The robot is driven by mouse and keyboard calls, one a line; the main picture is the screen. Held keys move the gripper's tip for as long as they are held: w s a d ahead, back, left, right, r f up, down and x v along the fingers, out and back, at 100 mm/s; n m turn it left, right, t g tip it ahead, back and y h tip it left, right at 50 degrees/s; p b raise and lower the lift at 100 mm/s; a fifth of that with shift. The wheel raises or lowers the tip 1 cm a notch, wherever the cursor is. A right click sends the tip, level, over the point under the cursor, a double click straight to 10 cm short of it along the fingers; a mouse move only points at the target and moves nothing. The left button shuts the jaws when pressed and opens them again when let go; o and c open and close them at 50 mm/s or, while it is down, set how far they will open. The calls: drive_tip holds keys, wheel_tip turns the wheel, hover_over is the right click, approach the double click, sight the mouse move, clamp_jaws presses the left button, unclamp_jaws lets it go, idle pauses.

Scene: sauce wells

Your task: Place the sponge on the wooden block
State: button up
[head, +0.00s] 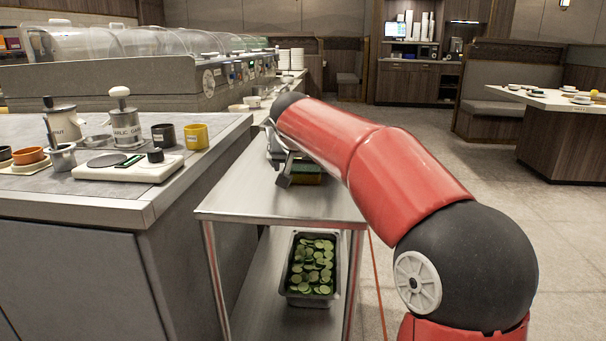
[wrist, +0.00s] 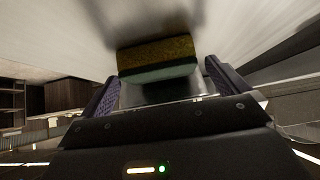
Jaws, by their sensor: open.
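The sponge (wrist: 156,52), yellow-brown on one side and green on the other, is in front of my gripper (wrist: 160,79) in the wrist view. The dark ridged fingers are apart, one toward each side of the sponge, with gaps visible. I cannot tell whether the sponge reaches between the fingertips. In the head view, a yellow-green strip (head: 309,179) that looks like the sponge shows on the steel cart top, mostly hidden by my red arm. My gripper (head: 285,168) is partly hidden there too. I cannot make out a wooden block in either view.
The steel cart (head: 240,199) has a clear front left top. A metal pan of green slices (head: 311,268) sits on its lower shelf. The grey counter (head: 110,196) at left holds a white scale (head: 129,170), a yellow cup (head: 196,136), a black cup (head: 163,136) and labelled canisters. Floor at right is open.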

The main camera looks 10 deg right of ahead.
drive_tip(key=shift+x, duration=0.85)
drive_tip(key=c, duration=1.1)
drive_tip(key=shift+o, duration=0.2)
drive_tip(key=shift+r, duration=0.15)
